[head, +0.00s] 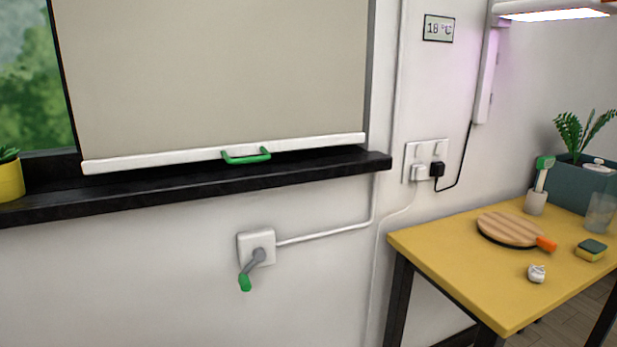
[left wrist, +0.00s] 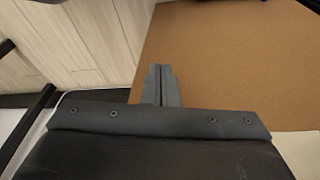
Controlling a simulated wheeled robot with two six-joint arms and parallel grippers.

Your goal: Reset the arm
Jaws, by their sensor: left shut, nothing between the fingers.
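My left gripper (left wrist: 161,85) shows in the left wrist view with its two grey fingers together and nothing between them. Beyond its fingertips is a plain brown surface (left wrist: 235,60); I cannot tell whether the fingers touch it. Neither gripper and neither arm shows in the head view. My right gripper is in neither view.
A roller blind (head: 215,75) with a green handle (head: 246,156) hangs down close to a black sill (head: 300,172). A crank (head: 250,265) with a green knob sticks out from the wall. A yellow table (head: 450,255) at right holds a round wooden board (head: 510,228) and a sponge (head: 590,251).

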